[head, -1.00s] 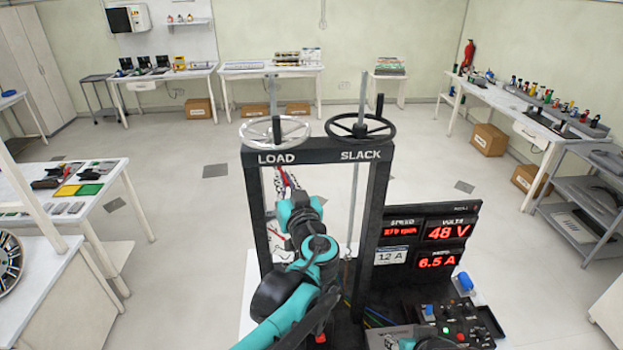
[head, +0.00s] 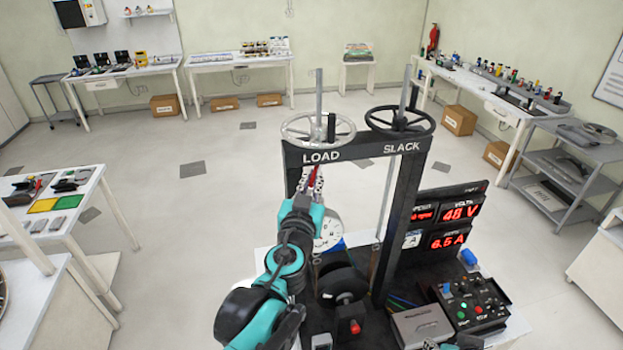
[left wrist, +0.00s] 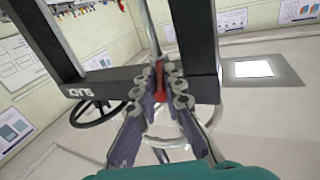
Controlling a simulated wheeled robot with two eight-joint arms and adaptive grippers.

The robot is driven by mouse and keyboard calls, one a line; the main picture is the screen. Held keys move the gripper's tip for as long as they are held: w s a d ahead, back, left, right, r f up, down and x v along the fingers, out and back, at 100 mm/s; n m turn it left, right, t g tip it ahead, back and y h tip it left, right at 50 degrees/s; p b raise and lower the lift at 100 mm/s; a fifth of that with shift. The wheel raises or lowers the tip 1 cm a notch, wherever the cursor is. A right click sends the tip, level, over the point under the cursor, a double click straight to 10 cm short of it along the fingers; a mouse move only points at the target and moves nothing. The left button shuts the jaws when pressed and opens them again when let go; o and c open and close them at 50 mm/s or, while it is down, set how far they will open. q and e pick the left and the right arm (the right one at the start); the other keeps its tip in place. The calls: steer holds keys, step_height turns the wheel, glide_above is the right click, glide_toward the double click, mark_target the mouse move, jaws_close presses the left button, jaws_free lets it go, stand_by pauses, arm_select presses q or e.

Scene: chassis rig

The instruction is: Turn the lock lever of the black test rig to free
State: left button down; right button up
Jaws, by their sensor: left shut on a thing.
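The black test rig (head: 399,215) stands ahead, with a crossbar marked LOAD and SLACK. Its silver LOAD handwheel (head: 290,130) and black SLACK handwheel (head: 427,120) sit on top. My left gripper (head: 312,182) is just below the crossbar at the LOAD side. A red lever (head: 316,173) shows at its fingertips. In the left wrist view, the fingers of the left gripper (left wrist: 166,82) are closed around the red lever (left wrist: 159,80), by the crossbar. The fingers hide part of it. I cannot read any lock or free mark.
A round white dial (head: 328,231) and a black drum (head: 343,281) are inside the frame, close to my left arm. A lit red display panel (head: 446,222) and a control box with buttons (head: 473,306) stand at right. Floor behind the rig is clear.

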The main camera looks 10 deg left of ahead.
stand_by(0.4)
arm_select(q)
steer(key=c, duration=1.6)
jaws_free()
